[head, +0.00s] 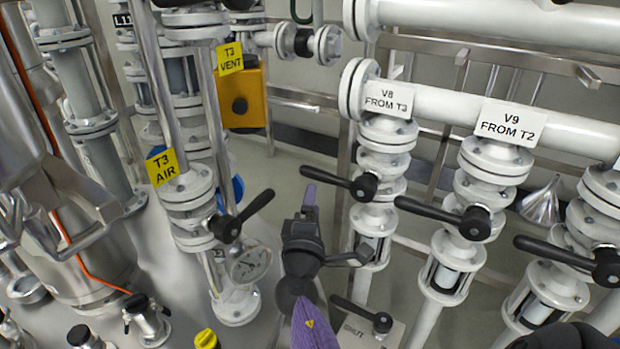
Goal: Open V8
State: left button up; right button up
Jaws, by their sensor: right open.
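The V8 valve (375,163) sits on a white vertical pipe under the label "V8 FROM T3" (388,99), right of the picture's middle. Its black lever handle (335,180) points left and slightly up from the hub, across the pipe. My right gripper (336,226) is below and left of this lever, with its jaws apart and nothing seen between them. One finger points up near the lever's tip, and the other points right toward the pipe. I cannot tell whether the upper finger touches the lever. My left gripper is not in view.
The V9 valve lever (450,214) is close on the right, and another similar lever (570,257) lies beyond it. A lower lever (362,314) is below my right gripper. The T3 AIR valve lever (243,215) and a gauge (250,262) stand left of it.

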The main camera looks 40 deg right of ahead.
aim_at(317, 179)
jog(key=b+x, duration=0.1)
jog(key=x, duration=0.7)
jog(key=shift+d+f, duration=0.1)
jog(key=shift+d, duration=0.05)
grip_shut()
dwell(0.6)
dwell(0.4)
